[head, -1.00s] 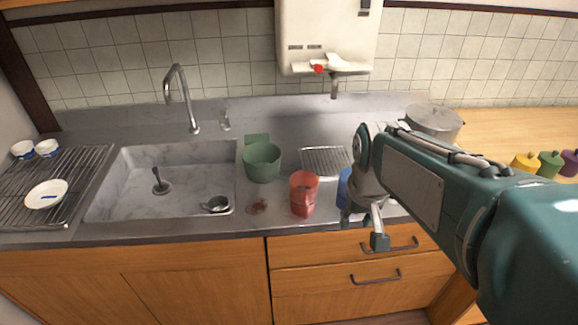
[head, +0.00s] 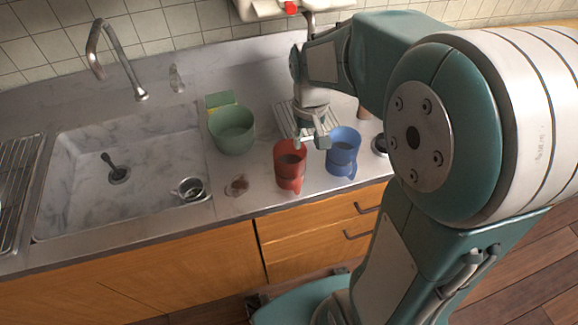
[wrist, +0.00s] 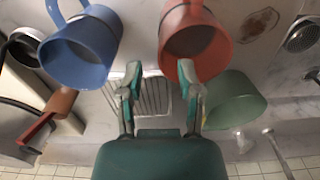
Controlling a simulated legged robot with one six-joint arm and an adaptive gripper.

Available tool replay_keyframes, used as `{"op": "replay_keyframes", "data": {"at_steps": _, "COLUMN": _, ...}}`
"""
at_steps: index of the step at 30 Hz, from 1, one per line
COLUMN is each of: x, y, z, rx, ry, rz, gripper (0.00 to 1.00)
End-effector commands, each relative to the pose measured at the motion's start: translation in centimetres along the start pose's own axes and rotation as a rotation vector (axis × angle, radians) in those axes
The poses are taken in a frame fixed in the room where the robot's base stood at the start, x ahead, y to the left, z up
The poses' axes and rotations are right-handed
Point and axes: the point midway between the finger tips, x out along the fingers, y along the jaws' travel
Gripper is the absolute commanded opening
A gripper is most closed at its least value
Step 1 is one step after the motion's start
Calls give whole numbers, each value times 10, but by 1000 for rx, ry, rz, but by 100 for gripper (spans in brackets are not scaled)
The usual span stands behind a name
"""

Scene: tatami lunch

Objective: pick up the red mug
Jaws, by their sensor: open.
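The red mug (head: 289,168) stands upright on the counter near its front edge, left of the blue mug (head: 342,152). My gripper (head: 309,141) is open and empty, just behind and above the gap between the two mugs. In the wrist view, my gripper (wrist: 159,72) has its fingers spread. The right finger overlaps the rim of the red mug (wrist: 196,30); I cannot tell whether they touch. The blue mug (wrist: 82,50) is off to the left of the left finger. Nothing is between the fingers except a view of the counter and drain rack.
A green pot (head: 232,131) stands left of and behind the red mug. A reddish-brown patch (head: 237,186) lies on the counter to its left.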

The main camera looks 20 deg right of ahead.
Motion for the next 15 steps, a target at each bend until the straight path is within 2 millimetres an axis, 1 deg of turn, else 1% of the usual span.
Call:
{"op": "replay_keyframes", "data": {"at_steps": 1, "x": 9, "y": -1, "z": 1, "rx": -1, "ry": -5, "rz": 0, "gripper": 46}}
{"op": "replay_keyframes", "data": {"at_steps": 8, "x": 29, "y": -1, "z": 0, "rx": -1, "ry": -3, "rz": 1, "gripper": 46}}
{"op": "replay_keyframes", "data": {"at_steps": 15, "x": 65, "y": -1, "z": 0, "rx": -1, "ry": -4, "rz": 0, "gripper": 46}}
